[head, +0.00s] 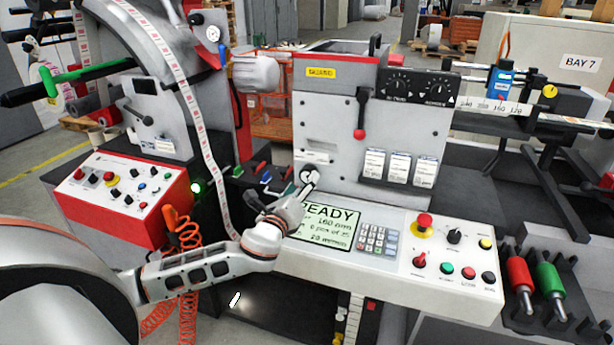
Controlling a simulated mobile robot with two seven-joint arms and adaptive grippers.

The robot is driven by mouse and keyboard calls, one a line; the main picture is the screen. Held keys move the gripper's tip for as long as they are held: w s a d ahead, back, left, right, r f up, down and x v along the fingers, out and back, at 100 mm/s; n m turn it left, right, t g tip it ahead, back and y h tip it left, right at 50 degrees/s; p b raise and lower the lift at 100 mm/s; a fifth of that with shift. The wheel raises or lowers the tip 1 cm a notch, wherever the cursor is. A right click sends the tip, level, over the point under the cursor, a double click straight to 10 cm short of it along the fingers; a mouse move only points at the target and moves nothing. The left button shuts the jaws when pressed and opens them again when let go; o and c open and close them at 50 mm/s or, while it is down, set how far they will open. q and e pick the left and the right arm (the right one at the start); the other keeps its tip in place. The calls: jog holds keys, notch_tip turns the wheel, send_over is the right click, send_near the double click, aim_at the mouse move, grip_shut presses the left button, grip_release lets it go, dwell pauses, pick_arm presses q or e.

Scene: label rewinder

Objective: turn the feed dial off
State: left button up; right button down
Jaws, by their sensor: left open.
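My left gripper (311,181) reaches in from the lower left, its fingers open at the lower front of the grey machine housing (330,118). A small round dial (306,173) on that face is right at the fingertips and partly covered by them. I cannot tell whether they touch it, nor read its setting. A small white label sits just above it. I cannot read which dial is marked feed. Two black dials (399,85) sit on the upper black panel, and a black knob (455,236) sits on the sloped control panel. My right gripper is out of view.
The control panel (340,262) holds a READY screen (326,226), keypad (376,239), red stop button (424,221) and red knob (420,260). A red-handled lever (360,115) projects above.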

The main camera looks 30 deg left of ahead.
aim_at(307, 177)
pick_arm(q)
jog(key=shift+x, duration=2.15)
jog(key=shift+c, duration=0.4)
jog(key=c, duration=1)
